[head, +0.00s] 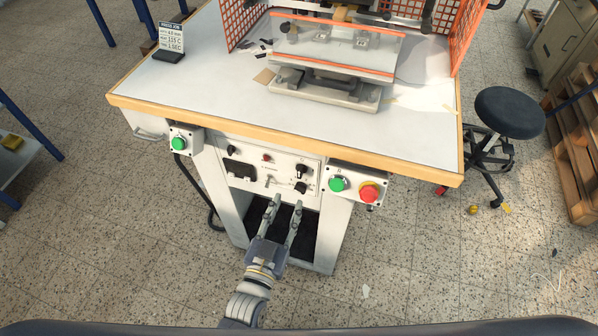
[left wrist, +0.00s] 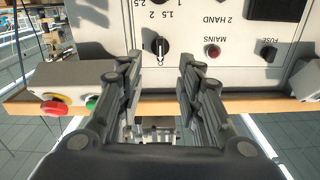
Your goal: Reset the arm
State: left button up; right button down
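My left gripper (head: 288,200) is in front of the press stand in the head view, just below the control panel (head: 262,172). Its two fingers are apart with nothing between them. In the left wrist view the open fingers (left wrist: 160,60) point at the panel, with a black selector knob (left wrist: 160,46) showing beyond the gap, apart from the fingers as far as I can tell. A small toggle lever (head: 269,181) and black knobs (head: 300,188) are on the panel. My right gripper is not in view.
A green button (head: 338,184) and red stop button (head: 368,192) sit right of the panel; another green button (head: 179,143) is left. The wood-edged table (head: 205,85) overhangs them and carries the press (head: 330,60). A stool (head: 510,112) stands right. Floor in front is mostly clear.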

pick_arm(q)
jog(key=s+a+f+g+y, duration=0.1)
jog(key=s+a+f+g, duration=0.2)
jog(key=f, duration=0.7)
jog(key=s+a+f+g+y, duration=0.15)
jog(key=s+f, duration=0.25)
jog(key=f, duration=0.5)
jog(key=s+a+f+g, duration=0.3)
jog(key=s+f+g, duration=0.1)
jog(key=f, duration=0.6)
jog(key=s+a+f+n+g+y, duration=0.1)
jog(key=s+a+f+g, duration=0.3)
jog(key=s, duration=0.8)
jog(key=s+a+f+n+g+y, duration=0.1)
jog(key=s+a+f+g+y, duration=0.1)
jog(key=s+a+f, duration=0.7)
jog(key=s+f+g, duration=0.1)
jog(key=s+f, duration=0.1)
jog(key=s, duration=0.2)
jog(key=shift+g, duration=0.35)
